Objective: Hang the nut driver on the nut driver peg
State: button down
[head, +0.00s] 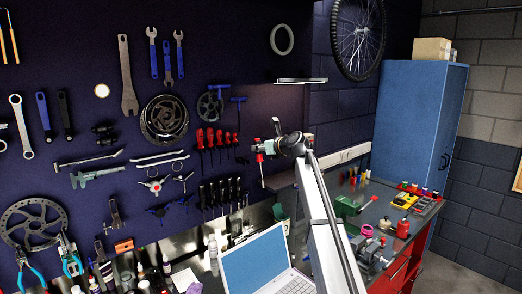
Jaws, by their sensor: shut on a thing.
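My gripper (268,147) is raised in front of the dark tool board, right of the hanging screwdrivers. It is shut on a small tool with a red part, which I take to be the nut driver (260,158). The tool looks upright, with a thin part pointing down. Its upper end is hidden by the gripper. Red-handled drivers (210,139) hang on the board to the left, and a row of black-handled drivers (220,194) hangs lower. I cannot make out which peg is the nut driver peg, or whether the held tool touches the board.
An open laptop (255,262) stands on the bench below. A small shelf (301,80) juts out above the gripper. The bench at right holds a vise (368,250), a green box (348,206) and several red and yellow items. A blue cabinet (418,130) stands behind.

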jog(key=shift+s+a, duration=0.3)
jog(key=shift+a, duration=0.05)
jog(key=shift+w+f, duration=0.15)
jog(key=shift+w, duration=0.25)
jog(key=shift+a+r+b+x, duration=0.15)
jog(key=shift+b+x, duration=0.25)
jog(key=shift+x, duration=1.2)
jog(key=shift+a+r+b+x, duration=0.1)
jog(key=shift+r+b+x, duration=0.25)
jog(key=shift+x, duration=1.25)
jog(key=shift+r+b+x, duration=0.15)
jog(key=shift+b+x, duration=0.25)
jog(key=shift+x, duration=1.2)
jog(key=shift+f, duration=0.1)
jog(key=c, duration=0.9)
grip_release()
jog(key=shift+o, duration=0.9)
jog(key=shift+w+d+f, duration=0.1)
